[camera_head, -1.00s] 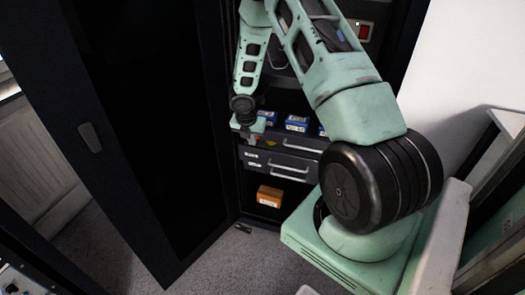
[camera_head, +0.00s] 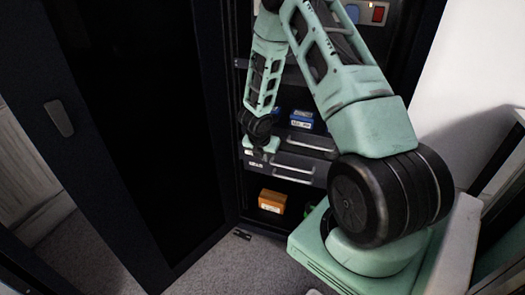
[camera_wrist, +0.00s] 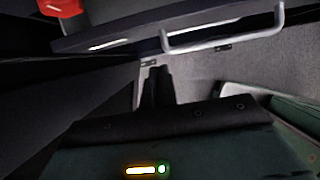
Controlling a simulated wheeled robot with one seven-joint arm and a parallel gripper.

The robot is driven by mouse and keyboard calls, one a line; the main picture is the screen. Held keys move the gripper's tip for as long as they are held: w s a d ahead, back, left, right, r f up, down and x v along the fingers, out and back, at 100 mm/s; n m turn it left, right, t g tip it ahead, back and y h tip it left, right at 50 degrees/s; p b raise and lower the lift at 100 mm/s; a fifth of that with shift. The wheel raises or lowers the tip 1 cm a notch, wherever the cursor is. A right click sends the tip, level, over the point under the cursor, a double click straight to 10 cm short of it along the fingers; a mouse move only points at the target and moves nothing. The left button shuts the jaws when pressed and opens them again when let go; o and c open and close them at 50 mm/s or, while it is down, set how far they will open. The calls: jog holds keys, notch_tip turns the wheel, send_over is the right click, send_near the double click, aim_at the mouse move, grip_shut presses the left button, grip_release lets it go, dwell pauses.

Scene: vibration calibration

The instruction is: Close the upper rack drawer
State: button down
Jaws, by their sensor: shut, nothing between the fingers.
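The upper rack drawer (camera_head: 316,152) is a dark front with a pale bar handle, low in the open rack. A second drawer (camera_head: 285,169) with a similar handle is just below it. I cannot tell how far either drawer stands out. My gripper (camera_head: 258,152) is at the left end of the drawer fronts, pointing down. Its dark fingers (camera_wrist: 157,86) are together and empty in the wrist view. A drawer front with a bar handle (camera_wrist: 222,43) shows beyond them. I cannot tell whether the gripper touches a drawer.
Blue boxes (camera_head: 301,119) stand just above the upper drawer. An orange box (camera_head: 272,201) sits in the bay below. The rack's dark door (camera_head: 130,130) stands open at the left. Grey carpet (camera_head: 85,258) is clear in front of the door.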

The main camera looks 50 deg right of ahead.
jog(key=shift+w+d+p, duration=0.25)
jog(key=shift+d+p, duration=0.05)
jog(key=shift+d, duration=0.3)
jog(key=shift+w+d+p, duration=0.25)
jog(key=shift+d, duration=0.35)
jog(key=shift+w+d+p, duration=0.25)
jog(key=shift+d+p, duration=0.05)
jog(key=shift+d, duration=0.3)
jog(key=d+p, duration=0.1)
jog(key=w+d, duration=0.1)
jog(key=d+p, duration=0.1)
jog(key=shift+w+d+r+p, duration=0.25)
jog(key=shift+d+p, duration=0.05)
jog(key=shift+d, duration=0.1)
jog(key=shift+w+d+f, duration=0.1)
jog(key=shift+w+d, duration=0.05)
jog(key=shift+d, duration=0.3)
